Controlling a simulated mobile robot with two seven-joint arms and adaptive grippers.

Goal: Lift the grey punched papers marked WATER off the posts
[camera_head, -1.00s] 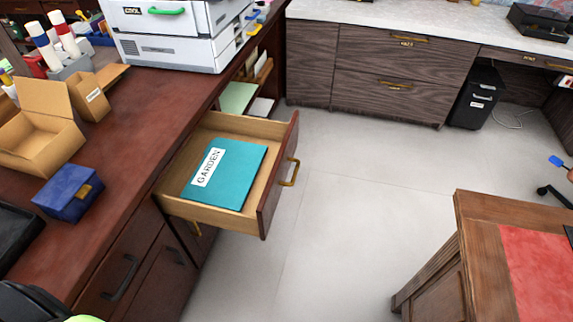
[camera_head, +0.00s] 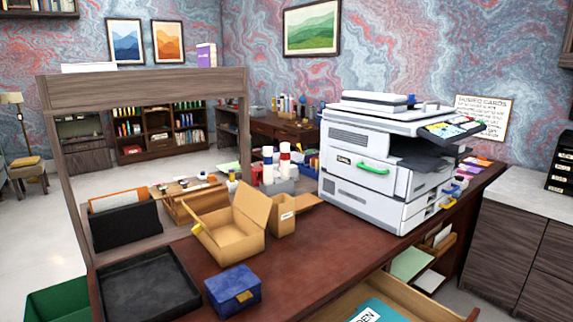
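I cannot make out any grey punched papers marked WATER, or their posts, in the head view. A teal folder (camera_head: 376,312) lies in the open wooden drawer (camera_head: 412,298) at the bottom edge. Only its top part shows, with the end of a white label reading "DEN". Neither of my grippers is in view.
On the dark red desk (camera_head: 300,258) stand a white printer (camera_head: 365,185), an open cardboard box (camera_head: 228,240), a blue box (camera_head: 232,290) and a black tray (camera_head: 148,290). A green bin (camera_head: 55,297) stands at lower left. Red-and-white and blue-and-white tubes (camera_head: 284,160) stand behind.

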